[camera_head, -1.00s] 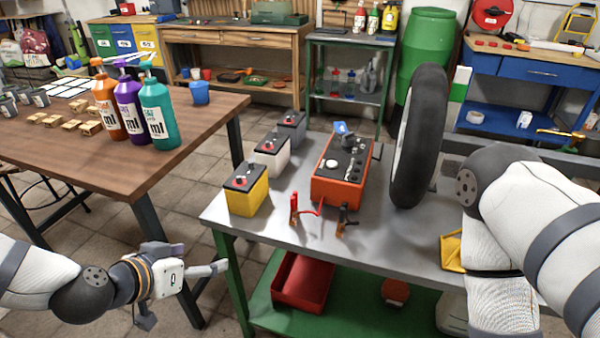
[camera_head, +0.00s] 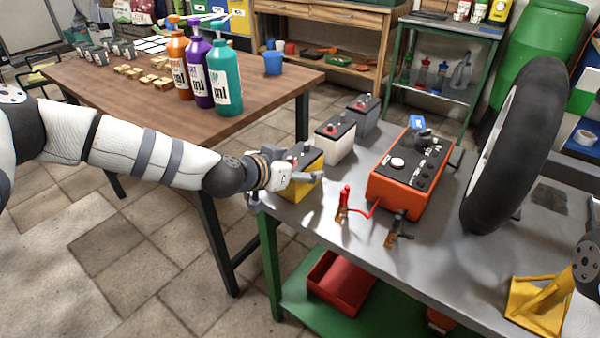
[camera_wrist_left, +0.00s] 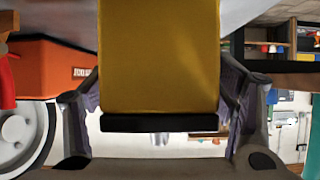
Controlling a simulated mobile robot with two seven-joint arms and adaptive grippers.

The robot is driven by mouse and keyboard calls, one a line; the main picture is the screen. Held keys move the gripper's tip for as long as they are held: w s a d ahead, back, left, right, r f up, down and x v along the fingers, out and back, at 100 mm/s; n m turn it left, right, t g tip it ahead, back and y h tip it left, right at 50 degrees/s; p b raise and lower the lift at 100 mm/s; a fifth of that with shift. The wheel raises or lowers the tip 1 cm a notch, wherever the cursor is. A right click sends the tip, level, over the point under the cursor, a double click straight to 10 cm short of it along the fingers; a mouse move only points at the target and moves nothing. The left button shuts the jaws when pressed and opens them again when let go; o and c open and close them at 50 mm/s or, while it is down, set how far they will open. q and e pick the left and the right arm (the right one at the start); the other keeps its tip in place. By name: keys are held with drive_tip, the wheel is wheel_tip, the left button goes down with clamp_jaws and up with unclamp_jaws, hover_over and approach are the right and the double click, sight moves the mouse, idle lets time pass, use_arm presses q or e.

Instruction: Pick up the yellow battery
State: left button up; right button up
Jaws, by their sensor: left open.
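The yellow battery (camera_head: 308,160) with a dark top stands upright at the near left corner of the grey metal workbench. My left gripper (camera_head: 305,180) is at its near side and covers part of it in the head view. In the left wrist view, which looks upside down, the battery's yellow face (camera_wrist_left: 158,55) fills the middle between the two fingers of the left gripper (camera_wrist_left: 160,95). The fingers are open, one on each side of the battery; I cannot tell whether either touches it. My right gripper is out of view.
A white battery (camera_head: 335,140) and a grey one (camera_head: 364,116) stand behind. An orange charger (camera_head: 409,175) with red and black clamps is to the right, then a tire (camera_head: 517,140). A wooden table (camera_head: 130,100) with bottles is at left. A yellow object (camera_head: 535,310) lies near right.

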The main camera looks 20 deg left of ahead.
use_arm(q)
drive_tip(key=shift+w+d+f, duration=0.1)
drive_tip(key=shift+w+f, duration=0.05)
drive_tip(key=shift+w, duration=0.15)
drive_tip(key=c, duration=1.8)
drive_tip(key=shift+r, duration=0.25)
clamp_jaws()
